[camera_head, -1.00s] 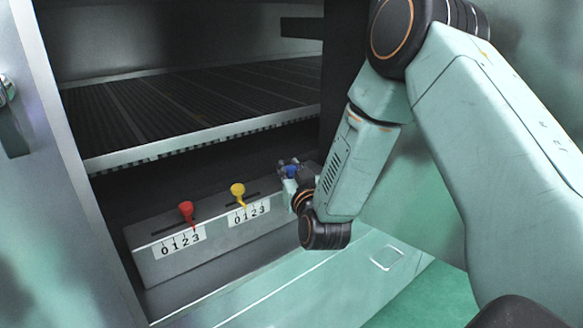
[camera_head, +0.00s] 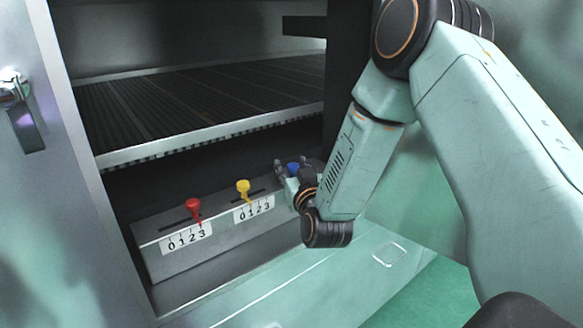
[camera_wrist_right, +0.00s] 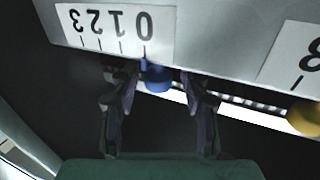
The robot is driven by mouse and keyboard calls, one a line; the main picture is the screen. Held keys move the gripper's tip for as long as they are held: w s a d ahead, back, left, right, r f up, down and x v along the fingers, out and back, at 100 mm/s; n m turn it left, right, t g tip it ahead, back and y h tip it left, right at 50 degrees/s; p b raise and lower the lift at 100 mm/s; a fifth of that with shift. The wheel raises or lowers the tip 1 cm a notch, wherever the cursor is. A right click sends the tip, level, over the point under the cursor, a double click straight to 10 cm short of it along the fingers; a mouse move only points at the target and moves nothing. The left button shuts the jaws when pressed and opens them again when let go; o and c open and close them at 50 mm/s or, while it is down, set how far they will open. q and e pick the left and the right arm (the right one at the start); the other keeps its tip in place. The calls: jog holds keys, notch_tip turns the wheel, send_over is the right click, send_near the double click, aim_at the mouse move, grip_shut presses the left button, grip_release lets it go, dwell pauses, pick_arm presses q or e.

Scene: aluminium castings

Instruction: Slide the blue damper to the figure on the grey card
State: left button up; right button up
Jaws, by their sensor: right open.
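The blue damper (camera_head: 293,168) is a small knob at the right end of the sloped grey panel, partly hidden by my right gripper (camera_head: 291,176). In the right wrist view the blue damper (camera_wrist_right: 157,78) sits between the two spread fingers of the right gripper (camera_wrist_right: 161,88), with gaps on both sides. Its white scale (camera_wrist_right: 115,32) appears upside down. The damper's pointer is at the 0 mark, away from 3. No grey card with a figure shows. My left gripper is not in view.
A red damper (camera_head: 194,207) stands at 3 on its scale, and a yellow damper (camera_head: 243,187) stands near the low end of its own. The slotted shelf (camera_head: 190,102) overhangs the panel (camera_head: 190,255). A metal door (camera_head: 60,200) stands at the left.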

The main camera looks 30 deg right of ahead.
jog(key=shift+s+a, duration=0.3)
jog(key=shift+s, duration=0.15)
jog(key=v, duration=1.1)
jog(key=shift+d, duration=0.2)
